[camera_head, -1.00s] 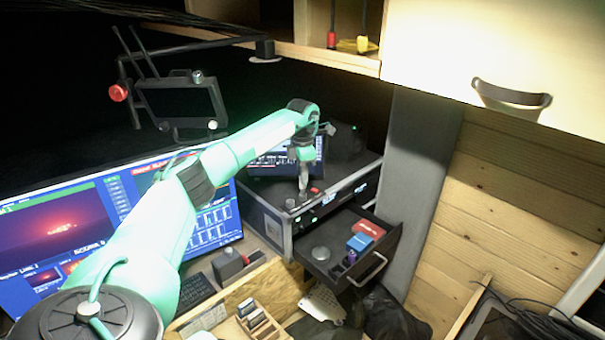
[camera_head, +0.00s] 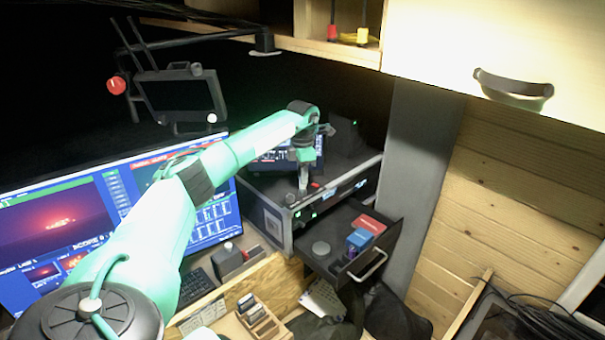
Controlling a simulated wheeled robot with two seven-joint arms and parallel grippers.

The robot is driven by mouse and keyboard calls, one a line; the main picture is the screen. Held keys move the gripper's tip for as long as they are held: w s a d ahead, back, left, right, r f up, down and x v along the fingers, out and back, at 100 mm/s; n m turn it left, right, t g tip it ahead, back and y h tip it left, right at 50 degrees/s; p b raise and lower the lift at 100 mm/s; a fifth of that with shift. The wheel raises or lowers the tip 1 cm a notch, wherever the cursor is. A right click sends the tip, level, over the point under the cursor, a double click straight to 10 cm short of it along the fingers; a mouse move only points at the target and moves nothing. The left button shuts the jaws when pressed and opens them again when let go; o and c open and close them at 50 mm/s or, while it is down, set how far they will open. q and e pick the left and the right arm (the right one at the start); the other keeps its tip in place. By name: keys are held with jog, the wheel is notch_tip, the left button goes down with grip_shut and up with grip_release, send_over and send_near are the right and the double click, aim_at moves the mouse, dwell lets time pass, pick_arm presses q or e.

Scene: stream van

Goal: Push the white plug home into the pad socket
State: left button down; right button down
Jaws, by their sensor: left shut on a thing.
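My left arm reaches from the lower left to the black rack case (camera_head: 256,212) at the middle. My left gripper (camera_head: 303,190) points down at the front top edge of the case. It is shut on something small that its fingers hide. I cannot make out the white plug or the pad socket at this size, nor tell how far in the plug sits. My right gripper is not in view.
An open drawer (camera_head: 393,238) below the case holds a red box (camera_head: 370,224), a blue box (camera_head: 359,239) and a round grey puck (camera_head: 321,248). Monitors (camera_head: 60,225) stand at left. A wooden tray (camera_head: 262,325) lies in front. A cabinet (camera_head: 440,45) overhangs at upper right.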

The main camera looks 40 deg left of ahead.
pick_arm(q)
jog(key=shift+f, duration=0.2)
jog(key=c, duration=1.2)
grip_release()
jog(key=shift+r, duration=0.2)
notch_tip(320, 180, up, 12)
jog(key=b, duration=0.4)
jog(key=shift+f+b, duration=0.2)
jog(key=shift+b, duration=0.1)
